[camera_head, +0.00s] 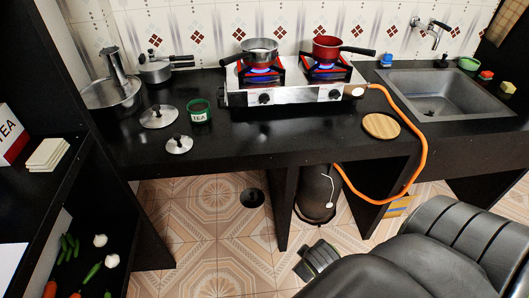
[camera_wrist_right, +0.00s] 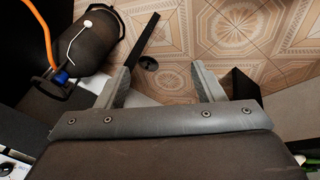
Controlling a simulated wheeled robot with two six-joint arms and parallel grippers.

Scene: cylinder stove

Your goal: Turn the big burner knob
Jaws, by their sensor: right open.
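The silver two-burner stove (camera_head: 295,97) stands on the black counter in the head view. Its front panel has a left knob (camera_head: 264,98) and a right knob (camera_head: 334,94); I cannot tell which belongs to the big burner. Blue flames show under a steel saucepan (camera_head: 259,50) on the left burner and a red pan (camera_head: 327,47) on the right one. My right gripper (camera_wrist_right: 162,86) is open and empty in its wrist view, its fingers wide apart over the floor. In the head view my right arm is low at the lower right, below and away from the stove. My left gripper is out of view.
An orange hose (camera_head: 421,150) hangs over the counter's front edge to a dark cylinder (camera_head: 318,194) beneath. A sink (camera_head: 445,92) is at right. Tiled floor is open.

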